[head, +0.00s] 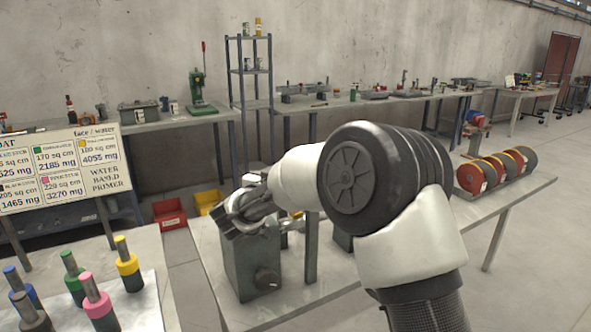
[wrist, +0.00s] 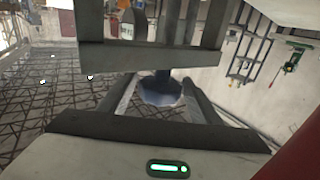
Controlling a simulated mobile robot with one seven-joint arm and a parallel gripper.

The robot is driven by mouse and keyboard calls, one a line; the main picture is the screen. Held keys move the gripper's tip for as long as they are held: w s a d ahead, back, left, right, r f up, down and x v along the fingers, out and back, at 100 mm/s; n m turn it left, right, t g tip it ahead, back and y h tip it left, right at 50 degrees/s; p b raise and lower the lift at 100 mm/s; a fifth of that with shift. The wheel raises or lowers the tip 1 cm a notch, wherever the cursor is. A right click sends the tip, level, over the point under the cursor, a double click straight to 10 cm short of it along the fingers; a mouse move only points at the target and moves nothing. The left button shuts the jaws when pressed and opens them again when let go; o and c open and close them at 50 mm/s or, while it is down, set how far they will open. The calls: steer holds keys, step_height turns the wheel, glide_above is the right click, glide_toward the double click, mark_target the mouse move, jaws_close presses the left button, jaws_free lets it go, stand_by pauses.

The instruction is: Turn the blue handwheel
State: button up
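My gripper (head: 244,208) is over the top of a grey box-shaped machine (head: 243,262) on the near table. In the wrist view my gripper's two dark fingers (wrist: 158,88) stand apart. A pale blue, faceted round part (wrist: 162,96) shows between and beyond them on a dark stem, and looks like the blue handwheel. I cannot tell whether the fingers touch it. In the head view my arm and gripper cover most of the machine's top, and I cannot make out the handwheel there. A dark round knob (head: 266,279) sits on the machine's front face.
Pegs with coloured bands (head: 127,265) stand on a board at lower left, in front of a sign (head: 60,166). A rack of coloured discs (head: 497,170) is on the right of the table. Red (head: 169,214) and yellow (head: 208,202) bins sit on the floor behind.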

steer(key=shift+o, duration=0.4)
steer(key=shift+a, duration=0.1)
steer(key=shift+s+a+r, duration=0.1)
steer(key=shift+s, duration=0.2)
steer(key=p+v, duration=0.2)
steer(key=v, duration=1.4)
steer(key=shift+s, duration=0.4)
steer(key=shift+a, duration=0.1)
